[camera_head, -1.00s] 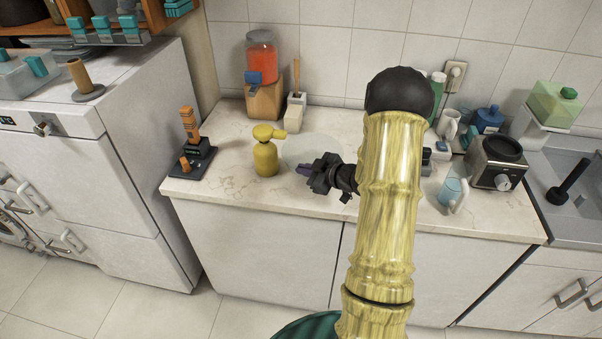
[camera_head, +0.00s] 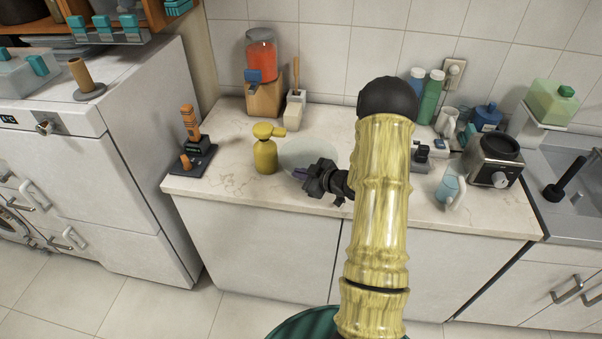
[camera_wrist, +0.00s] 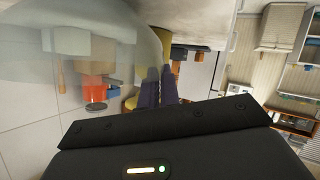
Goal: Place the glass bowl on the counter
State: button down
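The glass bowl (camera_head: 305,152) is pale and see-through, and appears over the counter (camera_head: 222,184) just right of the yellow pump bottle in the head view. In the wrist view the bowl (camera_wrist: 130,40) fills the upper left, and its rim runs to my fingertips. My gripper (camera_head: 299,174) is at the bowl's near edge. In the wrist view its two dark purple fingers (camera_wrist: 160,75) are close together on the rim. I cannot tell whether the bowl's base touches the counter.
A yellow pump bottle (camera_head: 265,155) stands close left of the bowl. A red-topped dispenser (camera_head: 262,60) and a utensil holder (camera_head: 296,108) stand behind.

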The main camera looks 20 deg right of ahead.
jog(key=c, duration=1.6)
grip_release()
jog(key=shift+f, duration=0.1)
jog(key=b+v, duration=0.2)
jog(key=v, duration=1)
